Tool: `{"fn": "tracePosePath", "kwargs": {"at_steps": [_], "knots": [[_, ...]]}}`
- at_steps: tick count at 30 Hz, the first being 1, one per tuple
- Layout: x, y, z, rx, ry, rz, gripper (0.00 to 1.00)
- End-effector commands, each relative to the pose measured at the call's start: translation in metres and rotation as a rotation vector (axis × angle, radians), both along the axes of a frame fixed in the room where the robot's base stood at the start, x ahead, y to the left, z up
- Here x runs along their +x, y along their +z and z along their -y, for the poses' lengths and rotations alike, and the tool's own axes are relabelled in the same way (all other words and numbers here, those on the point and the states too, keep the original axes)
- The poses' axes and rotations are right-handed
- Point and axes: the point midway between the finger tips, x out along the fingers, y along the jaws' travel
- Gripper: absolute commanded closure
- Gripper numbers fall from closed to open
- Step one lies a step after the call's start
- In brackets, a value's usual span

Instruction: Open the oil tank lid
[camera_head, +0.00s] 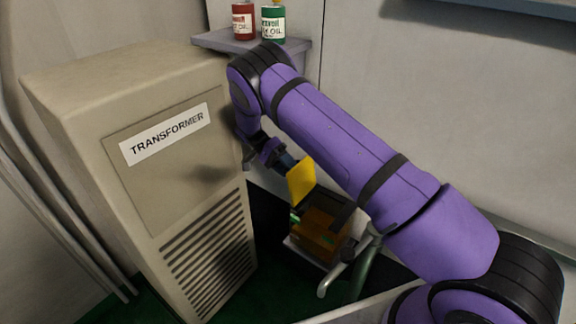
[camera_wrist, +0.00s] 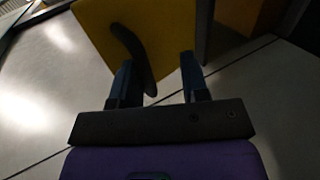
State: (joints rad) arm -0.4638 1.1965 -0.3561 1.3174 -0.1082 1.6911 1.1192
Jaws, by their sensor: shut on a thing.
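The yellow lid (camera_head: 301,181) stands tilted up steeply above the oil tank (camera_head: 322,232), whose amber-brown inside shows below it. My gripper (camera_head: 284,164) is at the lid's upper left side in the head view. In the wrist view, the yellow lid (camera_wrist: 85,35) fills the upper left, with a dark curved handle (camera_wrist: 133,55) on its face. My gripper (camera_wrist: 156,62) is shut on the handle, which lies between its two fingers. The exact contact is dark and hard to see.
A beige transformer cabinet (camera_head: 150,150) stands close on the left. Pipes with a grey lever (camera_head: 332,280) are at the tank's front right.

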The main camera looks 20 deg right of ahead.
Motion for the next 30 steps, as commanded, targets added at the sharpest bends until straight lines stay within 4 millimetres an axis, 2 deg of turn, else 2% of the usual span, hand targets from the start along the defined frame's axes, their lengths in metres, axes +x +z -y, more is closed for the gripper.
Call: {"fn": "tracePosePath", "kwargs": {"at_steps": [25,30], "knots": [[0.001,0.004,0.001,-0.004,0.0,0.002,0.62],[0.001,0.018,0.0,-0.004,0.0,0.004,0.62]]}}
